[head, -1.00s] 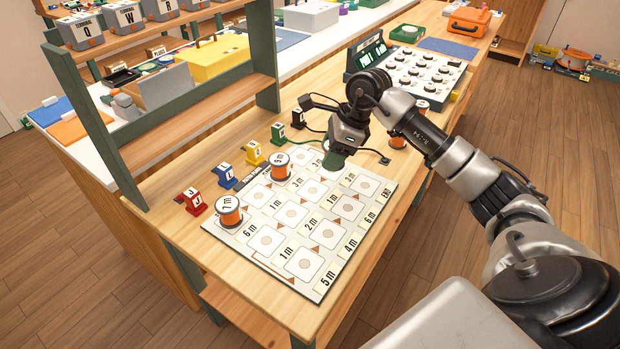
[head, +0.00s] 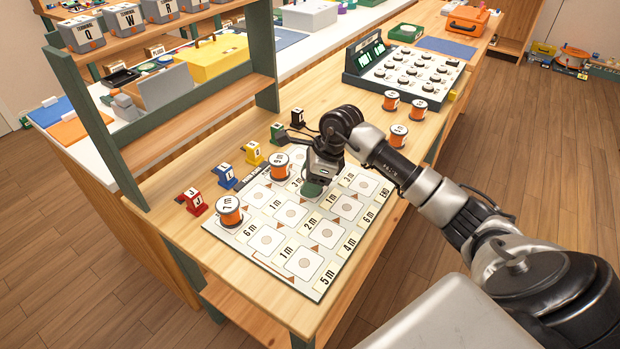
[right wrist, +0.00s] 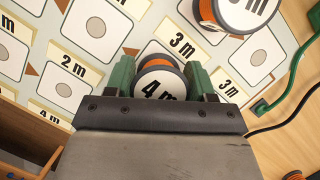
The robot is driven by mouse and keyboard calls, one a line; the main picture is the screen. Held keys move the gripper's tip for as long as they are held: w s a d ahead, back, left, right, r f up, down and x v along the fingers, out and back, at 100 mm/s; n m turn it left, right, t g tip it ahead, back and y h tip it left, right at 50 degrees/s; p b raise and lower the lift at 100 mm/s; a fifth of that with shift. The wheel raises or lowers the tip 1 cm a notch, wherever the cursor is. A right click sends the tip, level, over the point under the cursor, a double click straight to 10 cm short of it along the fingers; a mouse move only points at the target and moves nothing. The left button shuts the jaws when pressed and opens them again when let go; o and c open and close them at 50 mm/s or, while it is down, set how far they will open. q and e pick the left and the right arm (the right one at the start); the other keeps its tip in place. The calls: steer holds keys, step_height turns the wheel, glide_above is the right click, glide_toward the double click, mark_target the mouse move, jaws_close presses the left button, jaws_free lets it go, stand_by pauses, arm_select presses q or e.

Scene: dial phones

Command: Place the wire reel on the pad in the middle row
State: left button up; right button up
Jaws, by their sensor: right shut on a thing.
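My right gripper (head: 314,187) is shut on a wire reel (right wrist: 159,84), orange with a white top marked 4 m, seen between its green fingers in the right wrist view (right wrist: 160,80). In the head view the fingers hide this reel, low over the far part of the white board (head: 233,238). I cannot tell whether it touches the board. The board carries rows of square pads, among them a bare pad (head: 290,213) near its middle. One reel (head: 280,167) stands at the far left part, and a reel marked 7 m (head: 229,212) at the left corner. My left gripper is out of view.
Three more reels stand right of the board, one of them nearest (head: 398,136). Coloured connectors, such as a red one (head: 194,202), line the left side. A control box (head: 405,75) with knobs stands at the back. The table's right edge runs close to my arm.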

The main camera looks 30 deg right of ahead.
steer(key=o, duration=1)
steer(key=shift+f, duration=0.1)
steer(key=shift+c, duration=0.2)
steer(key=v, duration=1.2)
